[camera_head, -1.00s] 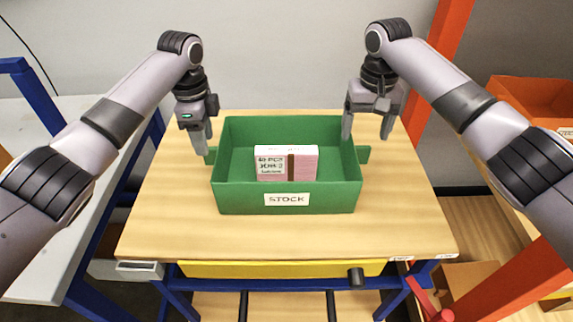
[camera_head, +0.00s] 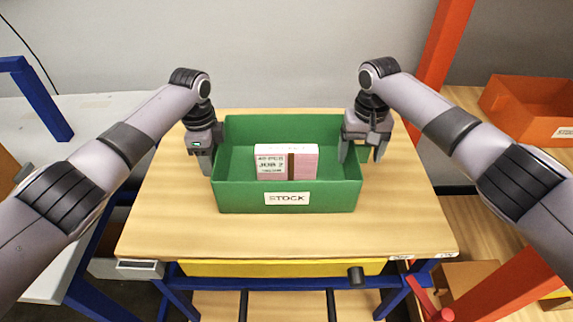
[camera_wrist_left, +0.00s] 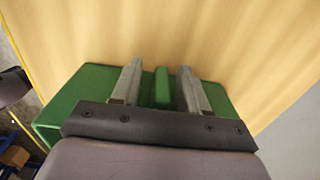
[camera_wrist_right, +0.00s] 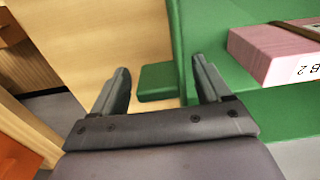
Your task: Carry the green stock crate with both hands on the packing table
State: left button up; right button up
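The green stock crate (camera_head: 240,199) sits on the packing table (camera_head: 270,238), its STOCK label facing me. A pink and white box (camera_head: 286,163) with a brown band stands inside it. My left gripper (camera_head: 206,168) is at the crate's left side; in the left wrist view its open fingers (camera_wrist_left: 161,85) stand either side of the green left handle (camera_wrist_left: 162,88), with gaps. My right gripper (camera_head: 362,155) is at the right side; in the right wrist view its open fingers (camera_wrist_right: 160,75) straddle the right handle (camera_wrist_right: 157,82) and the crate's wall, apart from the handle.
An orange bin (camera_head: 525,110) stands on a surface at the right. An orange-red post (camera_head: 449,45) rises behind the table's right side. A grey bench (camera_head: 50,145) with blue legs is at the left. The tabletop before the crate is clear.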

pick_arm(q)
jog(key=c, duration=0.5)
pick_arm(e)
jog(key=c, duration=0.5)
pick_arm(q)
grip_shut()
pick_arm(e)
jog(key=c, duration=0.5)
grip_shut()
pick_arm(q)
jog(key=shift+w+r, duration=0.1)
jog(key=shift+r, duration=0.1)
pick_arm(e)
jog(key=shift+r, duration=0.2)
